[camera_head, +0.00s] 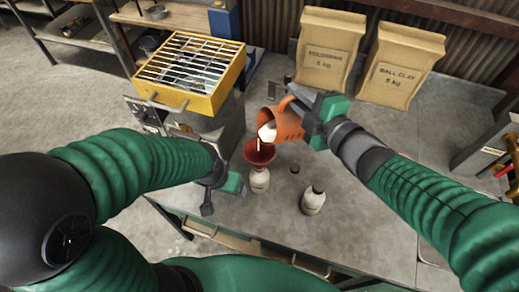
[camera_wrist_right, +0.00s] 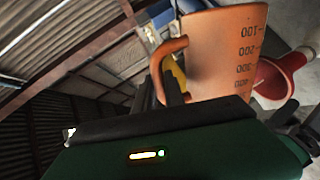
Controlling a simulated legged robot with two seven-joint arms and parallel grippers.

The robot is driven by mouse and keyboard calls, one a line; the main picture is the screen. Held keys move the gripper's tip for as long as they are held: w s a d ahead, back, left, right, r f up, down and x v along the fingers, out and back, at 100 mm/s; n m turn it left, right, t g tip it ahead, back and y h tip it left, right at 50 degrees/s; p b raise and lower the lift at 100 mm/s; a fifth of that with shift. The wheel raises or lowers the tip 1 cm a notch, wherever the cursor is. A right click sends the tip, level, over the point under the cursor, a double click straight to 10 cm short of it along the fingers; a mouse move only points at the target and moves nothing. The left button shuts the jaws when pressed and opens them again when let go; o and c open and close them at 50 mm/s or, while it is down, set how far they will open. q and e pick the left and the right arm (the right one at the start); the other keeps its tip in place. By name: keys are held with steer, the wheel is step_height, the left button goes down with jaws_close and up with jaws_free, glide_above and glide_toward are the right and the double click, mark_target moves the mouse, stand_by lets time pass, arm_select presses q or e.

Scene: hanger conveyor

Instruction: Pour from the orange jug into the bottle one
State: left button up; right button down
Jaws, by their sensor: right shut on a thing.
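My right gripper (camera_head: 311,112) is shut on the handle of the orange jug (camera_head: 288,124). The jug is tipped to the left, with white liquid at its mouth above a red funnel (camera_head: 259,153). A thin white stream seems to fall toward the funnel. The funnel sits in the neck of a cream bottle (camera_head: 259,182). A second cream bottle (camera_head: 313,200) stands upright to the right. In the right wrist view the jug (camera_wrist_right: 222,55) shows printed measuring marks, and the funnel (camera_wrist_right: 280,75) is beside it. My left gripper (camera_head: 222,188) is low beside the funnelled bottle; its fingers are unclear.
A yellow box with a grille (camera_head: 190,72) stands at the left. Two paper sacks, one (camera_head: 328,50) and the ball clay (camera_head: 401,65), stand at the back. The bench's right middle is clear.

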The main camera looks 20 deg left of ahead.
arm_select(q)
steer(key=shift+f, duration=0.25)
arm_select(e)
steer(key=shift+s+a, duration=0.1)
arm_select(q)
steer(key=shift+f, duration=0.1)
steer(key=shift+f+b, duration=0.5)
steer(key=shift+b, duration=0.3)
arm_select(e)
steer(key=shift+s+a+f+n, duration=0.15)
steer(key=shift+a+n, duration=0.05)
steer(key=shift+n, duration=0.1)
arm_select(q)
steer(key=shift+f, duration=0.15)
steer(key=shift+f+b, duration=0.65)
steer(key=shift+b, duration=0.15)
arm_select(e)
steer(key=shift+s+a+f+n, duration=0.1)
steer(key=shift+s+a+n, duration=0.15)
steer(key=shift+n, duration=0.05)
arm_select(q)
steer(key=shift+f, duration=0.1)
steer(key=shift+f+b, duration=0.7)
steer(key=shift+b, duration=0.05)
arm_select(e)
steer(key=shift+s+a+f+n+h, duration=0.2)
steer(key=shift+a+n+h, duration=0.05)
steer(key=shift+n+h, duration=0.05)
